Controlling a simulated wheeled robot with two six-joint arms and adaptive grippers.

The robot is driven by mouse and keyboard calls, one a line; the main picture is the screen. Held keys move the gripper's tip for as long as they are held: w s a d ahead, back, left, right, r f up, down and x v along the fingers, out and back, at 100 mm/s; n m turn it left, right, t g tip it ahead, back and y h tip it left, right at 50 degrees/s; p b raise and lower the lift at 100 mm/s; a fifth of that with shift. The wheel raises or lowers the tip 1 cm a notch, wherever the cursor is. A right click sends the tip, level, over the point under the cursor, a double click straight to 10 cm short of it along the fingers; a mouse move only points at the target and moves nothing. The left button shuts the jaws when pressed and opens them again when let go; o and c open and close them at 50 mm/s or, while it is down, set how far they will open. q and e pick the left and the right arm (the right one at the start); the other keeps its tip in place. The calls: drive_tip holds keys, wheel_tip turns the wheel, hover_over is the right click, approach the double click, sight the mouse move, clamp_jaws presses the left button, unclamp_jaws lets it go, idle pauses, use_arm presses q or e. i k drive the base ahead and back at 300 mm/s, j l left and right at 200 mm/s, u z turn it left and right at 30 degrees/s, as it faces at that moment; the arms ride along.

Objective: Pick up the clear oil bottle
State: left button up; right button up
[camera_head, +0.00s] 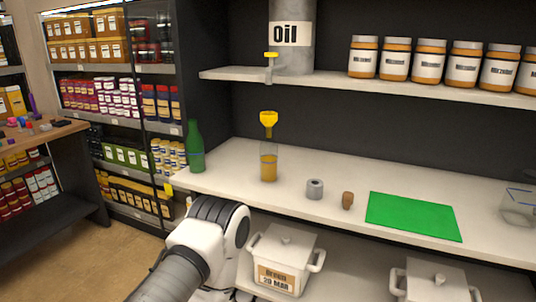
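The clear oil bottle (269,167) stands upright on the white counter (330,170), left of the middle. It is partly filled with amber liquid. A yellow funnel (268,121) sits in its mouth. My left arm comes in from the bottom left, in front of the counter and below the bottle, apart from it. I cannot make out the fingers of my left gripper. My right gripper does not show.
A green bottle (194,147) stands to the left on the counter. A grey roll (314,189), a cork (347,200) and a green mat (412,216) lie to the right. A shelf with jars (395,60) and an oil tank (291,50) with a yellow-handled tap hangs above.

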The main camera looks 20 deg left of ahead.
sight(269, 147)
drive_tip(key=i+j, duration=0.1)
drive_tip(key=j, duration=0.35)
drive_tip(key=i+j, duration=0.1)
drive_tip(key=j, duration=0.35)
drive_tip(key=i+j, duration=0.1)
drive_tip(key=j, duration=0.35)
